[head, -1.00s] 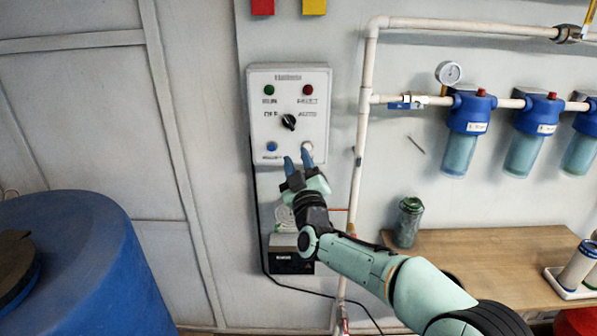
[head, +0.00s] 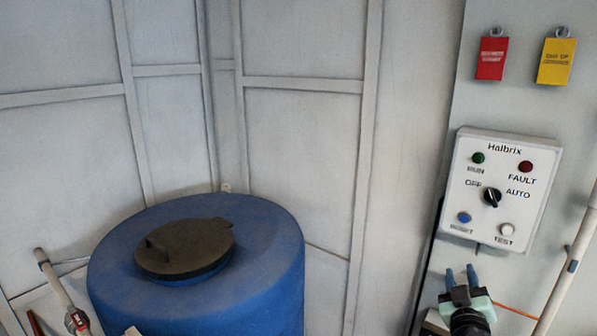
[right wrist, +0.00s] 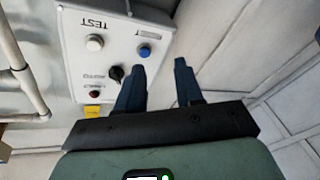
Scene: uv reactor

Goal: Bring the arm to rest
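My right gripper (head: 461,275) is at the lower right of the head view, just below and left of the bottom edge of the control panel (head: 468,205). Its two blue fingers stand apart with nothing between them. In the right wrist view the open fingers (right wrist: 157,68) point toward the panel (right wrist: 75,40), which appears upside down. The fingers overlap the panel's edge near the blue button (right wrist: 144,50) there; contact cannot be told. Most of the right arm is outside the head view. My left gripper is not in view.
A blue tank (head: 270,262) with a dark lid (head: 185,248) stands at lower left. The panel has a black selector knob (head: 492,197) and a white button (head: 507,229). Red (head: 491,58) and yellow tags (head: 556,61) hang above. A pipe (head: 572,262) runs at right.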

